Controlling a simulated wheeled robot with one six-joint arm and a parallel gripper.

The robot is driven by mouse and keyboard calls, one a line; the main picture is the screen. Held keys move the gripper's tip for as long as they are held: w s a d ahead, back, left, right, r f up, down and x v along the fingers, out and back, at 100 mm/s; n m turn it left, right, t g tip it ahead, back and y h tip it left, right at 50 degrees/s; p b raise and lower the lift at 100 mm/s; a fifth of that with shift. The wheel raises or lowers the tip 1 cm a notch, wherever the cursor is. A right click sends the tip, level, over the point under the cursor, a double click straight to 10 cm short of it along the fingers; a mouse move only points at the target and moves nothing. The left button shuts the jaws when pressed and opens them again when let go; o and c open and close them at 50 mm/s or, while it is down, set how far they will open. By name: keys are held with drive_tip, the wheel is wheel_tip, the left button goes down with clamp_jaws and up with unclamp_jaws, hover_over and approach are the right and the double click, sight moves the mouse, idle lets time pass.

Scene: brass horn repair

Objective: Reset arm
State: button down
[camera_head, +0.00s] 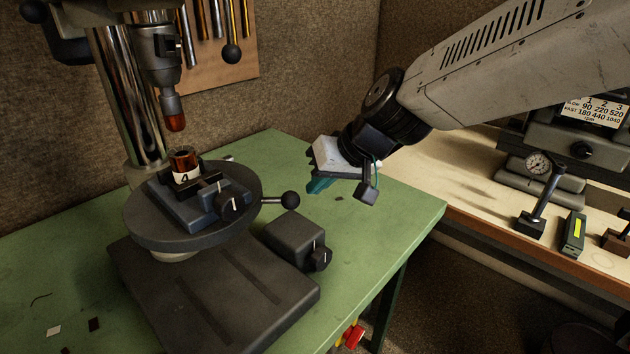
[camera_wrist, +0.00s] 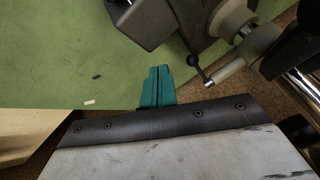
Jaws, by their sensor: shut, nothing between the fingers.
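My gripper (camera_head: 319,185) is over the right part of the green table, to the right of the drill press. Its teal fingers show close together in the wrist view (camera_wrist: 157,84), shut with nothing between them. The gripper is apart from the press and its vise. A copper-coloured cylinder with a white label marked 4 (camera_head: 184,167) stands upright in the vise (camera_head: 203,200) on the round press table (camera_head: 145,228).
The drill press chuck with a reddish tip (camera_head: 174,112) hangs above the cylinder. A ball-ended lever (camera_head: 290,199) sticks out towards my gripper. A bench (camera_head: 475,190) at right holds a dial gauge (camera_head: 539,165) and a yellow-faced block (camera_head: 573,233). Green tabletop (camera_head: 400,205) right of the gripper is clear.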

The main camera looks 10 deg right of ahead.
drive_tip(key=s+d+r+m+g+h, duration=0.1)
drive_tip(key=s+d+h, duration=0.4)
drive_tip(key=s+d, duration=1.3)
drive_tip(key=s+m+g, duration=0.1)
drive_tip(key=s+g, duration=0.1)
drive_tip(key=s, duration=0.2)
drive_tip(key=shift+d+r+m+g+h, duration=0.2)
drive_tip(key=shift+r+m+g+h, duration=0.1)
drive_tip(key=shift+m, duration=0.1)
drive_tip(key=c, duration=2.1)
unclamp_jaws()
drive_tip(key=shift+c, duration=0.2)
